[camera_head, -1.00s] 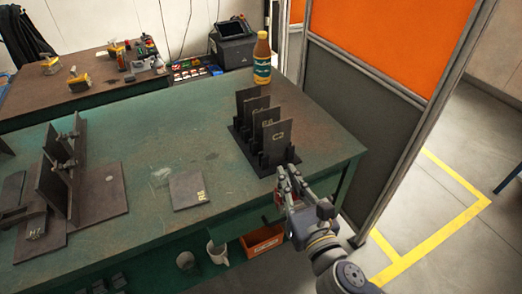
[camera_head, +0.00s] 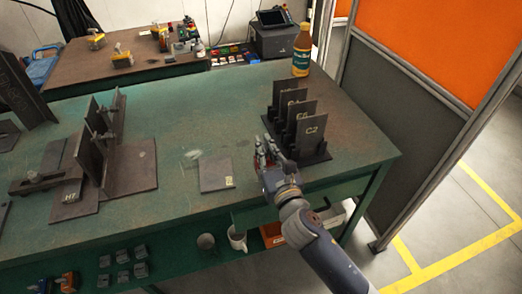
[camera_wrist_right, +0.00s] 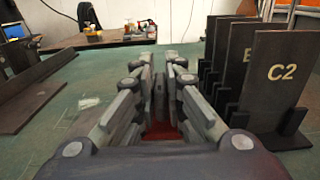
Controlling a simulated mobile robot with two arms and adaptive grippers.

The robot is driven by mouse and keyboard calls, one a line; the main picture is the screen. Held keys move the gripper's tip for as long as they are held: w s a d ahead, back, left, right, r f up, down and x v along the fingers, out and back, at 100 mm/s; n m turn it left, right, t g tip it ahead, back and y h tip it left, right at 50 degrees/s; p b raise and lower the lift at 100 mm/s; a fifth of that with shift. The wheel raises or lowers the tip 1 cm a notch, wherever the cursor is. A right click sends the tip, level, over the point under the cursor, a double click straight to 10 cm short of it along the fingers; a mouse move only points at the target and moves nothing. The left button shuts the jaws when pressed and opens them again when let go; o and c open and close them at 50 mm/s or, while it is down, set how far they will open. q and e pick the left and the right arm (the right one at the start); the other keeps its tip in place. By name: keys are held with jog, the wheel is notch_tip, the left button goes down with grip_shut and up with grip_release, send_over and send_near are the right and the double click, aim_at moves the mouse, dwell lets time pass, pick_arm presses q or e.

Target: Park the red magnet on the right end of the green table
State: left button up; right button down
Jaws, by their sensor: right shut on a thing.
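The green table (camera_head: 215,115) fills the middle of the head view; its right end lies near the orange-and-grey partition. My right gripper (camera_head: 265,147) is over the table, just left of the rack of dark plates. It is shut on the red magnet (camera_wrist_right: 160,131), which shows as a red patch between the fingers in the right wrist view, where the gripper (camera_wrist_right: 160,68) points across the table. The fingers hide most of the magnet. I cannot tell whether it touches the table. My left gripper is not in view.
The plate rack (camera_head: 297,125), with a plate marked C2, stands beside the gripper. A bottle (camera_head: 301,50) stands behind it. A flat plate (camera_head: 215,174) lies to the left, and a welded fixture (camera_head: 100,150) further left. Mugs (camera_head: 237,238) sit below the front edge.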

jog(key=shift+w+a+f+b, duration=0.3)
jog(key=shift+w+f, duration=0.3)
jog(key=shift+f, duration=0.25)
jog(key=shift+w+a+f+b, duration=0.3)
jog(key=shift+w+f, duration=0.3)
jog(key=shift+f, duration=0.2)
jog(key=shift+f, duration=0.15)
jog(key=c, duration=1.7)
grip_release()
jog(key=shift+d+f, duration=0.1)
jog(key=shift+f, duration=0.05)
jog(key=shift+o, duration=0.2)
jog(key=shift+s, duration=0.1)
jog(key=shift+r, duration=0.2)
jog(key=v, duration=1.2)
jog(key=shift+b, duration=0.35)
